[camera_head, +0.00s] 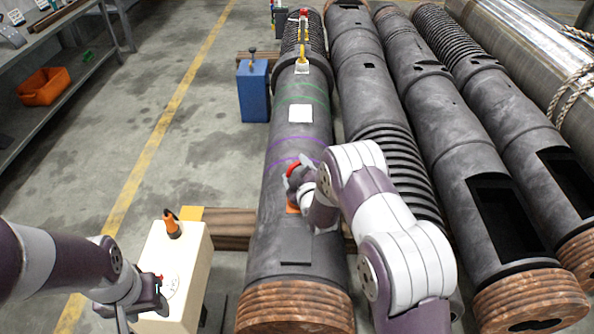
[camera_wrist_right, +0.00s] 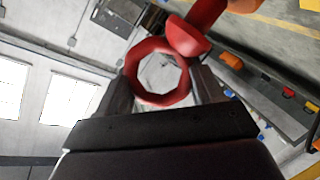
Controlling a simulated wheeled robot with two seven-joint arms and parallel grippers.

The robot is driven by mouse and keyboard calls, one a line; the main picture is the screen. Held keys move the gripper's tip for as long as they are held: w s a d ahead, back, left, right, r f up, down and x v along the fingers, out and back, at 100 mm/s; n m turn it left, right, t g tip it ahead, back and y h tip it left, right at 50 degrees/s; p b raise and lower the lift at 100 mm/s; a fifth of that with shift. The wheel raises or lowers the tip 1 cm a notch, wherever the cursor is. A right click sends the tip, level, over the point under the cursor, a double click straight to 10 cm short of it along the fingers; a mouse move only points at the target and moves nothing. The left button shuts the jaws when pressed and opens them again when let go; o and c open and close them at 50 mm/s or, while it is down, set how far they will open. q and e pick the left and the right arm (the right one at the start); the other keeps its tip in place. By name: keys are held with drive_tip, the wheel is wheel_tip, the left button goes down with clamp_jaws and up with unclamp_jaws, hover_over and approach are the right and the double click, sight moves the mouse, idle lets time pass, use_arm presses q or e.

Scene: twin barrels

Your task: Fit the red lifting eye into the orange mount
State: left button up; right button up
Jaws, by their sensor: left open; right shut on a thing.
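The red lifting eye (camera_head: 297,172) is at my right gripper (camera_head: 303,187), above the near part of the left barrel. In the right wrist view the red ring of the lifting eye (camera_wrist_right: 135,80) sits between the two fingers, with its round collar and shank pointing up and right. The orange mount (camera_head: 292,209) shows on the barrel just below the gripper, partly hidden by it. I cannot tell whether the eye touches the mount. My left gripper (camera_head: 156,297) is open beside the cream pedestal at the lower left.
The cream pedestal (camera_head: 189,275) carries an orange-handled tool (camera_head: 171,223). A blue box (camera_head: 253,91) stands left of the barrel (camera_head: 300,240). More dark barrels lie close on the right. A shelf with an orange bin (camera_head: 44,86) is at the left; floor between is clear.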

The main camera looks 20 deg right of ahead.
drive_tip(key=shift+f+b, duration=1.2)
drive_tip(key=shift+f, duration=0.4)
drive_tip(key=o, duration=1.3)
drive_tip(key=shift+o, duration=0.2)
drive_tip(key=shift+s+r, duration=0.1)
drive_tip(key=shift+s, duration=0.2)
drive_tip(key=p+v, duration=0.4)
drive_tip(key=v, duration=0.8)
drive_tip(key=shift+p, duration=0.4)
drive_tip(key=shift+a, duration=0.1)
